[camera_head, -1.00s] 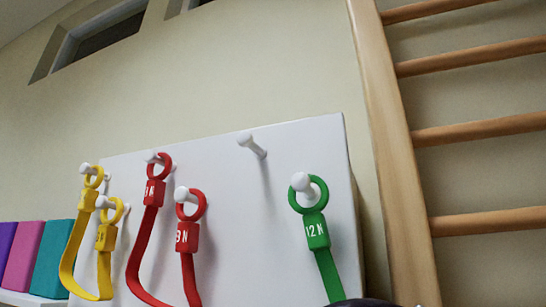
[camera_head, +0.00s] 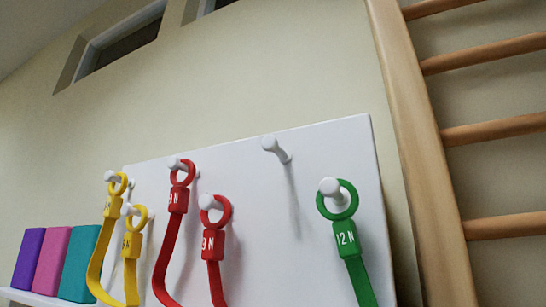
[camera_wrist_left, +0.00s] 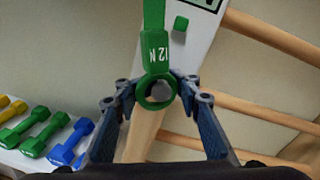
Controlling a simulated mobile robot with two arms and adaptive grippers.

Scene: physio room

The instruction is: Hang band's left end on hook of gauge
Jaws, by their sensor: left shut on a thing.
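The green band's one end, a ring with a "12 N" tag (camera_head: 345,237), hangs on a white peg at the right of the white board in the head view. In the left wrist view, a green ring (camera_wrist_left: 157,91) with a "12 N" tag (camera_wrist_left: 156,52) is between the fingers of my left gripper (camera_wrist_left: 157,95), which is shut on it. The strap runs up out of that view. My left gripper is outside the head view. My right gripper is in neither view. I cannot make out the gauge or its hook for certain.
The white board (camera_head: 300,160) has an empty peg (camera_head: 276,149), with red bands (camera_head: 165,260) and yellow bands (camera_head: 100,260) to its left. Wooden wall bars (camera_head: 430,170) stand to the right. Several dumbbells (camera_wrist_left: 45,130) lie at the left in the wrist view.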

